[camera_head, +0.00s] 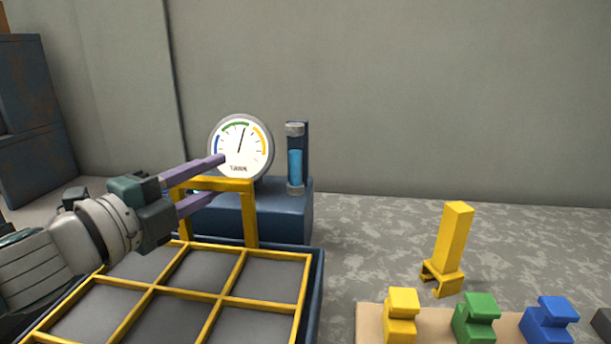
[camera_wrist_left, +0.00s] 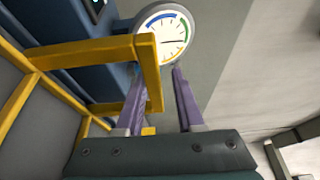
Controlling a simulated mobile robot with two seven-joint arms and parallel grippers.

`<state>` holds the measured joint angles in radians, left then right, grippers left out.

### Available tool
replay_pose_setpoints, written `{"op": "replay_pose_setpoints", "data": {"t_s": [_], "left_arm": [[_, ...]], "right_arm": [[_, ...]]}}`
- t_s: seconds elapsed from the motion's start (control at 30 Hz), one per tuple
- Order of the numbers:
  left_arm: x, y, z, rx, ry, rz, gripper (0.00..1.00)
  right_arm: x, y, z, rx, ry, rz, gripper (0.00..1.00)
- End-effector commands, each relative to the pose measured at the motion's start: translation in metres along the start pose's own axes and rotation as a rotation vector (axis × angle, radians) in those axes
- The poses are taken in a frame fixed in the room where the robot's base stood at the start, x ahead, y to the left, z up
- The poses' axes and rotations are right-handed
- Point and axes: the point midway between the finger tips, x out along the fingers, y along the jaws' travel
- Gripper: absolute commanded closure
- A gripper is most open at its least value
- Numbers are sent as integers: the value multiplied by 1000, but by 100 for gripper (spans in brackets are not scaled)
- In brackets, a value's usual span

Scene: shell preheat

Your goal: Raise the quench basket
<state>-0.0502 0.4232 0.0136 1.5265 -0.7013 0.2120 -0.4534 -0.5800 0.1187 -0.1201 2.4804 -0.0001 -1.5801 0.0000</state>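The quench basket is a yellow grid (camera_head: 233,297) with an upright yellow handle (camera_head: 249,213). The grid lies within the dark blue rim of a tank (camera_head: 318,290), over grey surfaces. My left gripper (camera_head: 216,178) reaches in from the left with two purple fingers, one above and one below the handle's top bar. In the left wrist view, the top bar (camera_wrist_left: 149,72) lies between the fingers of the left gripper (camera_wrist_left: 157,80), with a clear gap on the upper finger's side. The gripper is open. My right gripper is not in view.
A dial gauge (camera_head: 241,147) and a tube of blue liquid (camera_head: 295,165) stand on a blue block (camera_head: 275,212) behind the handle. At right are a yellow upright piece (camera_head: 453,240) and yellow, green (camera_head: 476,318) and blue (camera_head: 549,319) blocks. Floor beyond them is clear.

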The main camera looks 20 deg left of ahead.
Motion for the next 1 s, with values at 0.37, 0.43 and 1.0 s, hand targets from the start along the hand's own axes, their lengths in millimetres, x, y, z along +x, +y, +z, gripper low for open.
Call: {"op": "replay_pose_setpoints", "data": {"t_s": [0.37,0.43,1.0], "left_arm": [[0,2,0,-1,-2,4,50],[-2,2,0,-2,-3,5,50],[-87,2,0,-3,-2,6,50]], "right_arm": [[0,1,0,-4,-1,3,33],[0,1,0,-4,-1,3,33],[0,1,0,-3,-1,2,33]]}}
